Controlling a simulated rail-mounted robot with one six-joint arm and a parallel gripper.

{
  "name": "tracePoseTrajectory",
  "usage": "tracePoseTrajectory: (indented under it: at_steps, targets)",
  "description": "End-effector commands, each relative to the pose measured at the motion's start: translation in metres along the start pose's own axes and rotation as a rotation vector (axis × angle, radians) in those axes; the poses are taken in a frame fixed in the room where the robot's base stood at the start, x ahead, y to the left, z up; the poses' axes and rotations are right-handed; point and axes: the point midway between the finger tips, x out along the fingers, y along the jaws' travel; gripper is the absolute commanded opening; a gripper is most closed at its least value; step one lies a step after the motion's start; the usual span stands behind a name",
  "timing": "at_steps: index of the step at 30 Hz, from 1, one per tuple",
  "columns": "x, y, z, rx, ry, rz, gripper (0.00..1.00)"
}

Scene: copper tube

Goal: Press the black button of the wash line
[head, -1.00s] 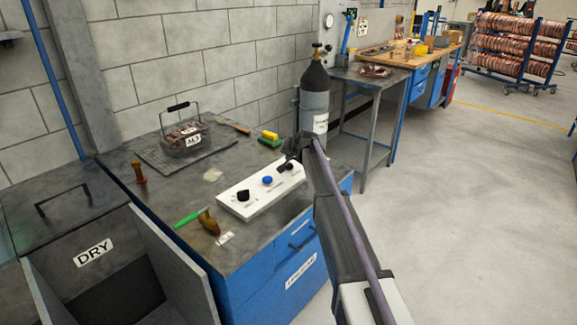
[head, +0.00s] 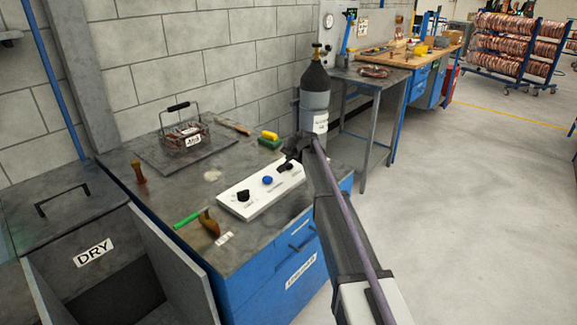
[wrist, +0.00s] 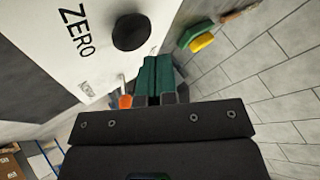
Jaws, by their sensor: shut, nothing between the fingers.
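A white control panel (head: 262,188) lies on the grey bench. It carries a black knob (head: 243,195) at its left and a blue button (head: 267,180) in the middle. My gripper (head: 288,164) is over its right end, where dark shapes at the tips are hard to tell apart. In the wrist view a round black button (wrist: 130,32) stands on the white panel beside the word ZERO. My gripper's fingers (wrist: 158,76) are together and empty, below and right of that button in the picture, apart from it. A small orange part (wrist: 126,101) shows beside the fingers.
A yellow and green sponge (head: 269,139) lies behind the panel. A wire basket (head: 183,138) stands further left, and a green-handled brush (head: 190,218) lies in front. A dark gas cylinder (head: 315,95) stands behind my gripper. A DRY bin (head: 93,252) is at left.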

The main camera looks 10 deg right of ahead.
Motion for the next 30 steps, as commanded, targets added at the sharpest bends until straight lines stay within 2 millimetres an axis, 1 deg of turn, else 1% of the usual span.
tracePoseTrajectory:
  at_steps: [5, 12, 30]
  targets:
    - [0.0003, 0.0002, 0.0002, 0.000, 0.000, 0.000, 0.00]
    - [0.0067, 0.0048, 0.0047, 0.000, 0.000, 0.000, 0.00]
    - [0.0083, 0.0061, 0.0060, 0.000, 0.000, 0.000, 0.00]
